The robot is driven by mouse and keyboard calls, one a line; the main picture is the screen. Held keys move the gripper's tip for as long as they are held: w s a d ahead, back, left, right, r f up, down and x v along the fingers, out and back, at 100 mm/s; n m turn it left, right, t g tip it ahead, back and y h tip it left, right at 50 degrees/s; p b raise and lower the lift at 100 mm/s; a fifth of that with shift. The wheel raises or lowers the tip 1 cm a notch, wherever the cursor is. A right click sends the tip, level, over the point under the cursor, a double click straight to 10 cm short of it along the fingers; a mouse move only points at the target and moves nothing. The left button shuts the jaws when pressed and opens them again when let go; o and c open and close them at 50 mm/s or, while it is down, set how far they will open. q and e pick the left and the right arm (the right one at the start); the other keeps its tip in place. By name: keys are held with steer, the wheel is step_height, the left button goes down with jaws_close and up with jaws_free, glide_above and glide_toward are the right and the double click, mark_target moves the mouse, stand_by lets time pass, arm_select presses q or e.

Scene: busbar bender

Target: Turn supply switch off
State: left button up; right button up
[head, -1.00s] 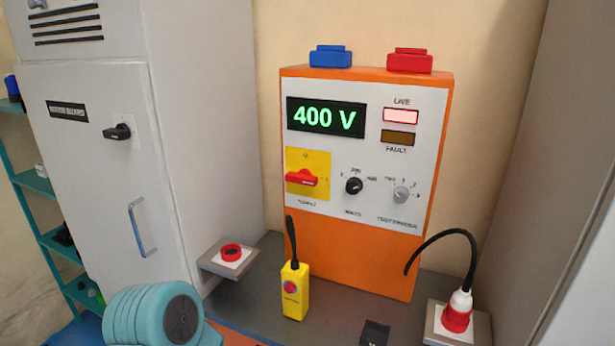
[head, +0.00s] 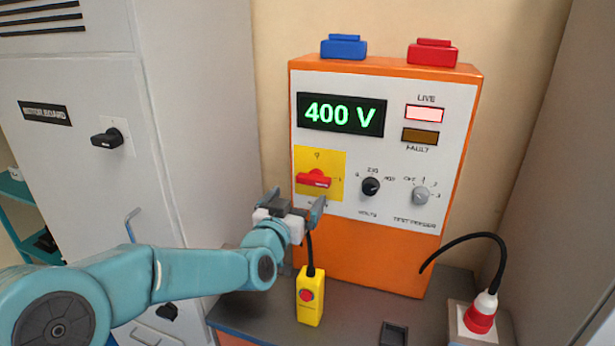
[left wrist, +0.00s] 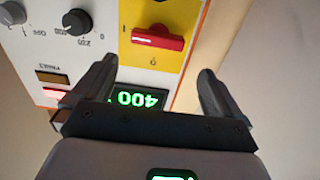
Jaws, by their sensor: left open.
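The supply switch is a red handle (head: 314,180) on a yellow plate (head: 333,160), at the lower left of the orange test set's white panel. The handle lies horizontal, with a mark above it and one to its right. My left gripper (head: 297,200) is open and empty, just below and in front of the handle, not visibly touching it. The left wrist view shows the panel upside down, with the red handle (left wrist: 158,39) beyond and between the open fingers (left wrist: 157,70). My right gripper is not in view.
The display (head: 340,115) reads 400 V and the LIVE lamp (head: 425,113) is lit. Black and grey knobs (head: 371,187) sit right of the switch. A yellow pendant (head: 310,296) stands below my gripper. A red plug (head: 480,318) with black cable is at right, a grey cabinet (head: 80,150) at left.

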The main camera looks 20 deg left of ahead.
mark_target(312, 181)
arm_select(q)
steer(key=w, duration=0.2)
steer(key=w+p, duration=0.1)
steer(key=w, duration=0.1)
steer(key=w+d+p, duration=0.1)
steer(key=w, duration=0.2)
steer(key=shift+w+a, duration=0.1)
steer(key=shift+w, duration=0.2)
steer(key=shift+w+f, duration=0.1)
steer(key=shift+w, duration=0.25)
steer(key=c, duration=0.8)
